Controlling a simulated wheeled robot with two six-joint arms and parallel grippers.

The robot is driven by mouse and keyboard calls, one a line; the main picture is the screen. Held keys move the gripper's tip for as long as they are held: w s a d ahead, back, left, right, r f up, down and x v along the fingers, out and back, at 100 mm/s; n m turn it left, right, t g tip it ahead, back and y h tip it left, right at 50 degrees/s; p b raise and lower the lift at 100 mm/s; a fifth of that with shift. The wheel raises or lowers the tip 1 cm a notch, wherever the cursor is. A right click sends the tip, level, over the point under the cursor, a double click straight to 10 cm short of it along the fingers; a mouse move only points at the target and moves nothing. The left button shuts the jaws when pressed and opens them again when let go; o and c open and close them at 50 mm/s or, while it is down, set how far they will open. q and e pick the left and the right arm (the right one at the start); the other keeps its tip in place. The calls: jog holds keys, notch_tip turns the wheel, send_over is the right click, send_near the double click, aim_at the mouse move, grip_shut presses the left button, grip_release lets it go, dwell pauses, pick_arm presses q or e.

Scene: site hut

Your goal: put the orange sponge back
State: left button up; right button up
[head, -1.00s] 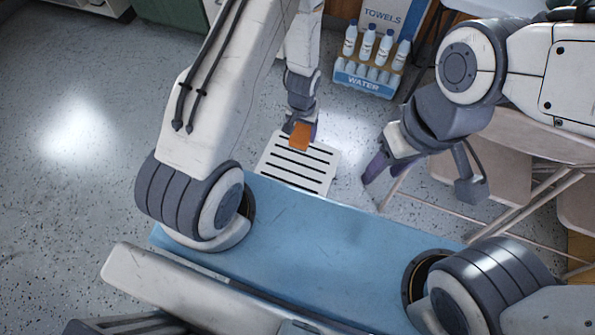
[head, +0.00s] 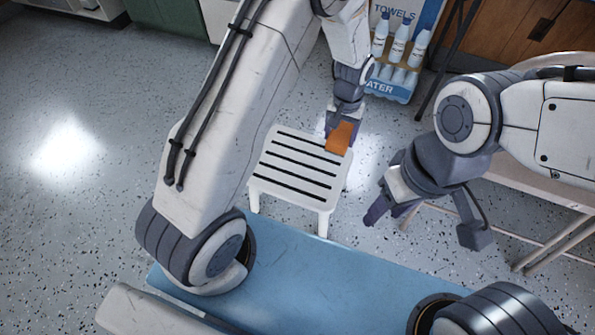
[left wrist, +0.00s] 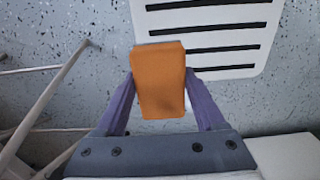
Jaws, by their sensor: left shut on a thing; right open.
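The orange sponge (head: 341,138) is held in my left gripper (head: 341,126), over the far right corner of a white slatted stool (head: 290,165) in the head view. In the left wrist view the sponge (left wrist: 159,82) sits between the two purple fingers of my left gripper (left wrist: 158,95). The stool's slatted top (left wrist: 205,18) shows beyond the sponge there. I cannot tell the height of the sponge above the stool. My right gripper (head: 425,225) is open and empty, to the right of the stool.
Pale folding furniture with thin legs (head: 560,240) is at the right. The blue surface (head: 310,275) in front is bare. Speckled floor (head: 90,90) is clear at the left.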

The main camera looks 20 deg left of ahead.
pick_arm(q)
jog(key=b, duration=0.6)
send_over(297, 165)
notch_tip(297, 165, down, 7)
jog(key=shift+f, duration=0.15)
notch_tip(297, 165, down, 4)
jog(key=b, duration=0.3)
